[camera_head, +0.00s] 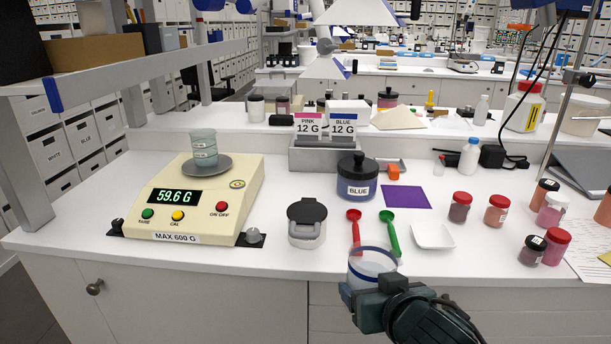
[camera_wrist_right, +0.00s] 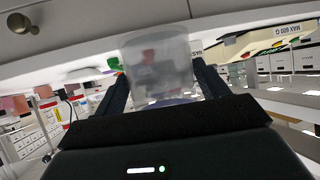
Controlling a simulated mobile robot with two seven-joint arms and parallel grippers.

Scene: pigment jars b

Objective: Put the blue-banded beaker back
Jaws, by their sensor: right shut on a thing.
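My right gripper (camera_head: 366,292) is shut on the blue-banded beaker (camera_head: 372,262), a clear beaker with a blue band at its rim. The beaker is upright in the head view, at the front edge of the white bench. It hides part of that edge. In the right wrist view the beaker (camera_wrist_right: 158,65) sits between the two dark fingers (camera_wrist_right: 160,92) and looks empty of anything solid, though its inside is blurred. My left gripper is in neither view.
A red spoon (camera_head: 354,215), green spoon (camera_head: 389,218), white dish (camera_head: 433,236), lidded jar (camera_head: 306,222) and BLUE jar (camera_head: 356,185) stand near the beaker. Several red-lidded jars (camera_head: 497,210) are at right.

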